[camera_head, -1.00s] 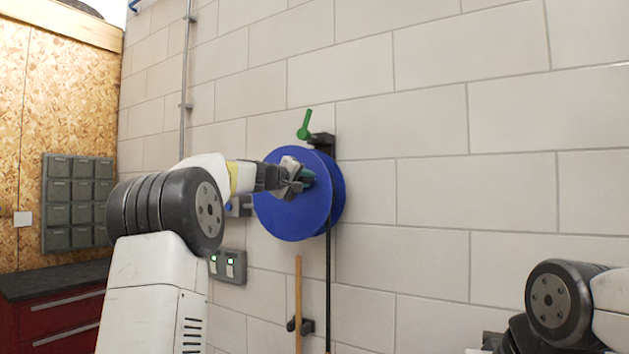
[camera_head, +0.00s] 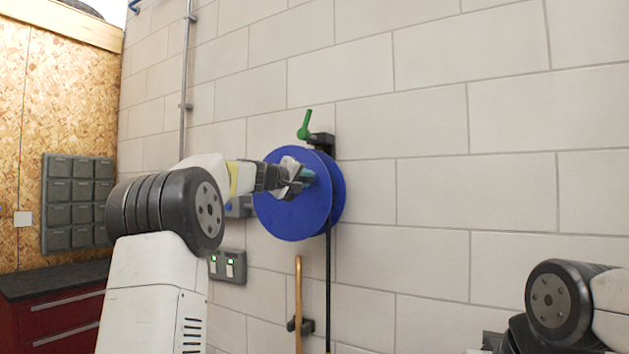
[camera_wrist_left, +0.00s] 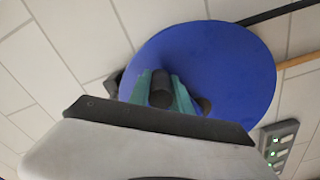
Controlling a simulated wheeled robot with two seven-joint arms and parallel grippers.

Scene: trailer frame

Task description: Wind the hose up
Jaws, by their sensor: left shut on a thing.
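A blue hose reel (camera_head: 290,212) is mounted on the block wall, and a dark hose (camera_head: 328,290) hangs straight down from it. My left gripper (camera_head: 307,176) is at the front face of the reel. In the left wrist view its teal fingers (camera_wrist_left: 162,90) are shut around a dark, round handle (camera_wrist_left: 161,88) that stands out from the blue disc (camera_wrist_left: 225,70). A green lever (camera_head: 304,125) sits at the top of the reel's black bracket. My right gripper is out of view; only part of my right arm shows at the lower right.
A wooden stick (camera_head: 298,300) stands upright below the reel. A grey switch box (camera_head: 228,266) is on the wall to the lower left. Grey drawer bins (camera_head: 77,203) and a red cabinet (camera_head: 55,320) are at the left. The wall right of the reel is bare.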

